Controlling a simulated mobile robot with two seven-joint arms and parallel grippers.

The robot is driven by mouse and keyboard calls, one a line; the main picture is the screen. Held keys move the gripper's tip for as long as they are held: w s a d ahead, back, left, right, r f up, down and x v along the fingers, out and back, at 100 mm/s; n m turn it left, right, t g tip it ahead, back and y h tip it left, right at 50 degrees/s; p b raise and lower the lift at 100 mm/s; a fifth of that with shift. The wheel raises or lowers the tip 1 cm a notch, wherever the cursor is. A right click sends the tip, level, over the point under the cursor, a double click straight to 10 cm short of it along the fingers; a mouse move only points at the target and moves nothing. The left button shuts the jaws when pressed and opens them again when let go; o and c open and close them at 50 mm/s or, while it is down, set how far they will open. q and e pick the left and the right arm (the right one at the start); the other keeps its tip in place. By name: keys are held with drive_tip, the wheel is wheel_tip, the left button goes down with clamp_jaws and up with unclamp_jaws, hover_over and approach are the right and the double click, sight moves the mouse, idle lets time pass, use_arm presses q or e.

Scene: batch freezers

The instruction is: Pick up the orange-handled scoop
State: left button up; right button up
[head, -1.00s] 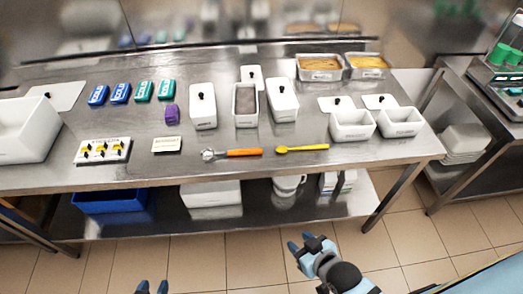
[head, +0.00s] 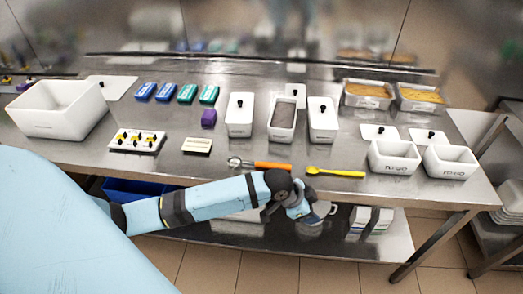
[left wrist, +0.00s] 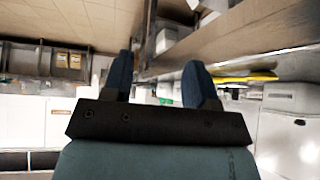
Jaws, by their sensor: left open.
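The orange-handled scoop (head: 260,164) lies on the steel table near its front edge, metal bowl to the left and orange handle to the right. A yellow scoop (head: 335,173) lies just right of it and also shows in the left wrist view (left wrist: 248,78). My left gripper (head: 304,214) is in front of the table edge, below and slightly right of the orange handle, apart from it. In the left wrist view its two dark fingers (left wrist: 160,72) are spread with nothing between them. I cannot make out the orange handle there. My right gripper is out of view.
The table's front edge (head: 400,203) lies between my left gripper and the scoops. White lidded tubs (head: 240,114) stand behind the scoop, and open white tubs (head: 393,157) stand to the right. A lower shelf (head: 265,239) holds containers.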

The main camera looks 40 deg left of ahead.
sight(261, 165)
use_arm(q)
drive_tip(key=w+a+r+g+y+b, duration=0.1)
drive_tip(key=w+a, duration=0.1)
drive_tip(key=a, duration=0.1)
drive_tip(key=w+a+r+m+b, duration=0.1)
drive_tip(key=w+a+r, duration=0.1)
drive_tip(key=w+a+r+m+g+y+b, duration=0.1)
drive_tip(key=w+a, duration=0.1)
drive_tip(key=a, duration=0.1)
drive_tip(key=shift+w+a+r+g+y, duration=0.15)
drive_tip(key=shift+a+g+y, duration=0.15)
drive_tip(key=shift+a, duration=0.05)
drive_tip(key=w+a+r+g+y+b, duration=0.1)
drive_tip(key=a+r+g+y+b, duration=0.2)
drive_tip(key=a+r, duration=0.65)
drive_tip(key=f, duration=0.9)
drive_tip(key=a+f, duration=0.1)
drive_tip(key=f, duration=0.4)
drive_tip(key=shift+w+a+f+b, duration=0.1)
drive_tip(key=shift+f+b, duration=0.15)
drive_tip(key=shift+b, duration=0.1)
clamp_jaws()
